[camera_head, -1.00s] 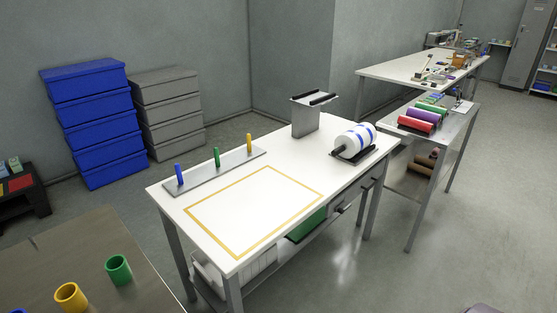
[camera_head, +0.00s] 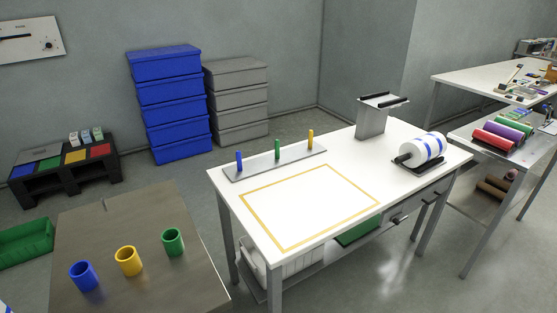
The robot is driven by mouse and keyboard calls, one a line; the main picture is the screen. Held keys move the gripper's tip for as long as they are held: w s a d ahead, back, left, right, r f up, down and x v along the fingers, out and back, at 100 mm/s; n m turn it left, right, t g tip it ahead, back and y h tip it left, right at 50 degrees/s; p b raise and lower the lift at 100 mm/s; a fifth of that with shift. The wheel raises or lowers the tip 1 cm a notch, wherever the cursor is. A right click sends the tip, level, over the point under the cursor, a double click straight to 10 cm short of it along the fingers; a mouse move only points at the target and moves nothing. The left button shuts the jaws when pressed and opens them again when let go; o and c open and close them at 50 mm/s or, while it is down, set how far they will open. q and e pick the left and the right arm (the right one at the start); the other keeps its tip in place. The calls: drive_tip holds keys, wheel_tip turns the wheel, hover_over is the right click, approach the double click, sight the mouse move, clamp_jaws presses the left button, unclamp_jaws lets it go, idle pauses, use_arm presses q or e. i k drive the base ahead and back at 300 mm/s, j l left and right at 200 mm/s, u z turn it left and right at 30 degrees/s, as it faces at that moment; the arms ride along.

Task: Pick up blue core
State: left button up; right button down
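The blue core (camera_head: 83,275) is a short hollow cylinder standing upright on the brown table (camera_head: 140,215) at the lower left. A yellow core (camera_head: 128,261) and a green core (camera_head: 173,242) stand in a row to its right on the same table. Neither of my grippers is in view.
A white table (camera_head: 325,240) with a yellow outlined rectangle stands to the right, with a gap between the tables. It bears a rack (camera_head: 276,164) with blue, green and yellow pegs, and a striped roll (camera_head: 428,147). A green bin (camera_head: 25,243) is at the left edge.

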sight(84, 276)
drive_tip(key=u, duration=1.5)
